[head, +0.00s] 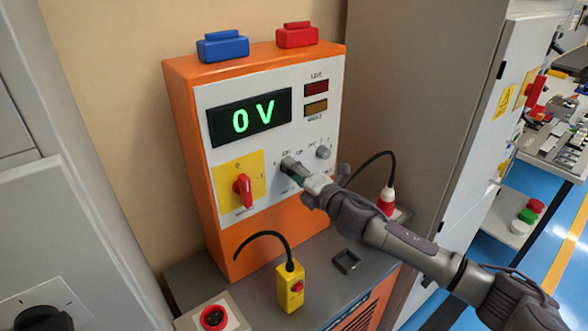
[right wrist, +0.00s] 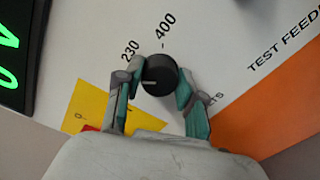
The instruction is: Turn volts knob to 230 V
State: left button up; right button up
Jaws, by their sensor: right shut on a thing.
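The volts knob (right wrist: 160,72) is a round black dial on the white panel (head: 310,118) of the orange box. In the right wrist view its white pointer line points left, below the "230" mark; "400" is printed above the knob. My right gripper (right wrist: 158,88) has one teal-padded finger on each side of the knob and is shut on it. In the head view my right gripper (head: 293,172) covers part of the knob. The display (head: 250,117) reads 0 V in green. My left gripper is not in view.
A red switch (head: 243,190) on a yellow plate sits left of the knob; a grey test feed knob (head: 323,152) sits to its right. A yellow pendant (head: 290,287) and a red emergency button (head: 213,318) are on the ledge below. A grey cabinet (head: 430,110) stands at right.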

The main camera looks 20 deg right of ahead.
jog(key=m+p, duration=0.1)
jog(key=m, duration=0.4)
jog(key=shift+m, duration=0.4)
jog(key=shift+f, duration=0.1)
dwell(0.3)
jog(key=o, duration=1.1)
jog(key=shift+o, duration=0.2)
jog(key=v, duration=1.2)
